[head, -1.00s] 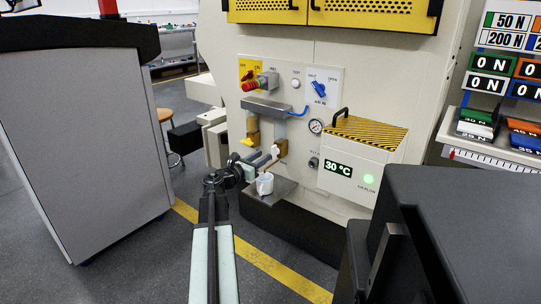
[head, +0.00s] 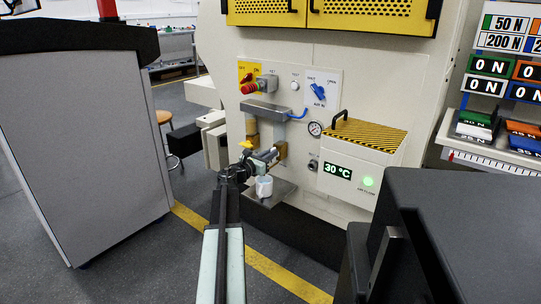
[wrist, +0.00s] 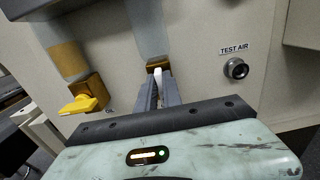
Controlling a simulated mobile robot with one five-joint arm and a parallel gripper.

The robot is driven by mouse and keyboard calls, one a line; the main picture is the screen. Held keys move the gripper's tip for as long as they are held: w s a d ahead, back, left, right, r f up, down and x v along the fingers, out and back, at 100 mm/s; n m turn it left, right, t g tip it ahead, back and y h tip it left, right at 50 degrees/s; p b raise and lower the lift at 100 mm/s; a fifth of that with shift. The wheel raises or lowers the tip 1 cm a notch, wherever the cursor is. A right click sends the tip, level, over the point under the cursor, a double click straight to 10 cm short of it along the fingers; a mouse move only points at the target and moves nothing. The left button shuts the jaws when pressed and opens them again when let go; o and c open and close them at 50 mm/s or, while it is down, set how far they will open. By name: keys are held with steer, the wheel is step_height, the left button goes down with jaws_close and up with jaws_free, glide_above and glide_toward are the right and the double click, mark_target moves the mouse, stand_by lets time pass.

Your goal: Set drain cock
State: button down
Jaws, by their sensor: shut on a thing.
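My gripper (head: 271,155) is at the front of the machine, at the right-hand one of two drain cocks. In the wrist view my gripper (wrist: 158,90) has its grey fingers shut on a narrow white lever (wrist: 158,74). The lever stands in front of a brass drain fitting (wrist: 155,64) below a clear bowl (wrist: 147,28). The fingers hide most of the lever, so its exact angle is unclear. A second drain cock with a yellow handle (wrist: 79,104) is to the left, apart from my gripper; this yellow handle also shows in the head view (head: 246,144).
A white cup (head: 264,186) stands on a small grey shelf (head: 283,192) just below my gripper. A box with a striped lid (head: 366,133) reads 30 °C to the right. A TEST AIR port (wrist: 236,68) is right of the fingers. A grey cabinet (head: 85,150) stands at left.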

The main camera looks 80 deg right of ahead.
steer(key=shift+m, duration=0.3)
steer(key=m, duration=0.5)
steer(key=f+m+b, duration=0.1)
steer(key=m, duration=0.5)
steer(key=s+m, duration=0.1)
steer(key=m, duration=0.5)
steer(key=shift+a+f+b, duration=0.25)
steer(key=shift+b, duration=0.05)
stand_by(0.4)
steer(key=c, duration=1.5)
jaws_free()
steer(key=shift+s+m, duration=0.1)
steer(key=shift+m, duration=0.2)
steer(key=shift+a, duration=0.15)
